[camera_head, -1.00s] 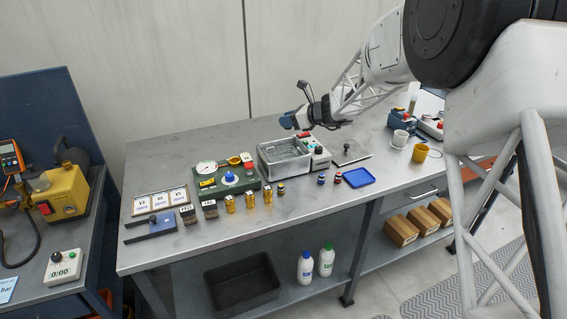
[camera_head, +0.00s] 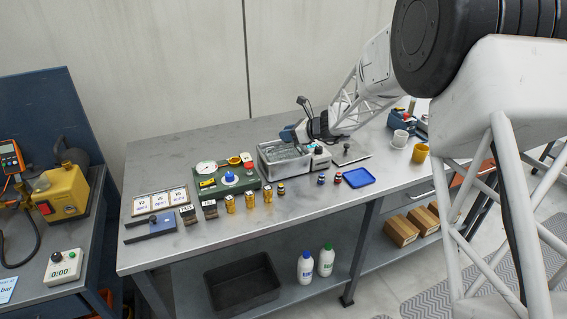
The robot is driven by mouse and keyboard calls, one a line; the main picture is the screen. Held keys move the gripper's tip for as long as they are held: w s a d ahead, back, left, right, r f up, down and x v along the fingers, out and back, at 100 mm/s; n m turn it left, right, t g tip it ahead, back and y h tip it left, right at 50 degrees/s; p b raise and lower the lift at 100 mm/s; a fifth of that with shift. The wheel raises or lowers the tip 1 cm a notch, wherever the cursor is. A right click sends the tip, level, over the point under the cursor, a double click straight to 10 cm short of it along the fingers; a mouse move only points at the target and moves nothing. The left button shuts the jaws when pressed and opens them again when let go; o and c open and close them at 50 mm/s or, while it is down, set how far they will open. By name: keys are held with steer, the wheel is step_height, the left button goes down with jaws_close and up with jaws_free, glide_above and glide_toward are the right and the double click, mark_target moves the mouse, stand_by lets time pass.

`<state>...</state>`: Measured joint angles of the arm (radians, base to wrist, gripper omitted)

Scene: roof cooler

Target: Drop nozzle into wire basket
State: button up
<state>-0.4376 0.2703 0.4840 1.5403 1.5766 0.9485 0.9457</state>
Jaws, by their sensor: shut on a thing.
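My gripper covers part of the bath's back right side. Whether the fingertips are below the rim cannot be told.
Brass blocks (camera_head: 250,200) stand in front. Small dark-capped bottles (camera_head: 321,178) and a blue tray (camera_head: 358,177) lie right. Bare bench is at the front.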

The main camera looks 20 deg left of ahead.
steer(key=o, duration=1)
steer(key=shift+d, duration=0.15)
steer(key=v, duration=0.7)
steer(key=shift+d, duration=0.25)
steer(key=shift+r, duration=0.15)
